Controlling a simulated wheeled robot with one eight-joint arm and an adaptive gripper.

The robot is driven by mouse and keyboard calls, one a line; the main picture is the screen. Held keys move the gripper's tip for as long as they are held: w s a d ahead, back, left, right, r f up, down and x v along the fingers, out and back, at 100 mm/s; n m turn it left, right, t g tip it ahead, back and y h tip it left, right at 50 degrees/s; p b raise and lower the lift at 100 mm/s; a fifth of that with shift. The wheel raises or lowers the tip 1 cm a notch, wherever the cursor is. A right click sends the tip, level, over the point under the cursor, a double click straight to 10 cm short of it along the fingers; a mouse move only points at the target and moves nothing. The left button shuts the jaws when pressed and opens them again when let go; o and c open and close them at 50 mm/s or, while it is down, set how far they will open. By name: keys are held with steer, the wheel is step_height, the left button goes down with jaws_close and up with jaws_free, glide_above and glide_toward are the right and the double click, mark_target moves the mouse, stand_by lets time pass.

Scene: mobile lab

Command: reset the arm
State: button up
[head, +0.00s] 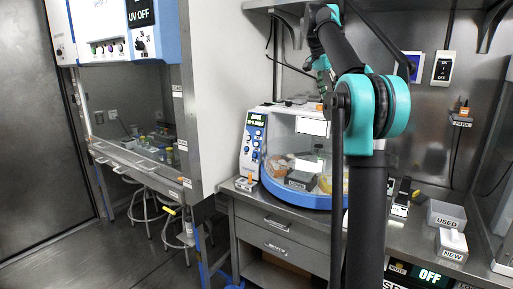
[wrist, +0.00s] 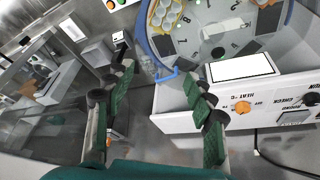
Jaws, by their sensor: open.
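My gripper (wrist: 158,73) shows in the wrist view with its two dark green fingers spread wide apart. Nothing is between the fingers. In the head view my black and teal arm rises in front of the bench and bends back toward the wall. The wrist end hangs over the benchtop machine (head: 252,150), and the fingertips are too small to make out there.
A biosafety cabinet (head: 148,38) marked "UV OFF" stands at the left, with stools (head: 145,212) under its worktop. Boxes marked USED (head: 446,214) and NEW (head: 452,246) sit on the steel bench at the right. The floor (head: 120,262) at the lower left is clear.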

steer(key=s+a+f+n+y, duration=0.15)
steer(key=s+f, duration=0.25)
steer(key=f, duration=0.4)
steer(key=s+a+f+n+t, duration=0.1)
steer(key=s+f+n, duration=0.2)
steer(key=f, duration=0.6)
steer(key=s+a+f+n+y, duration=0.1)
steer(key=s+a+f+n, duration=0.2)
steer(key=f, duration=0.5)
steer(key=s+a+f+n+t+y, duration=0.1)
steer(key=s+f+n, duration=0.5)
steer(key=s+f, duration=1.7)
steer(key=s+a, duration=0.1)
steer(key=s, duration=0.1)
steer(key=shift+s+a+f+t, duration=0.3)
steer(key=shift+s+a+f, duration=0.05)
steer(key=shift+a, duration=0.05)
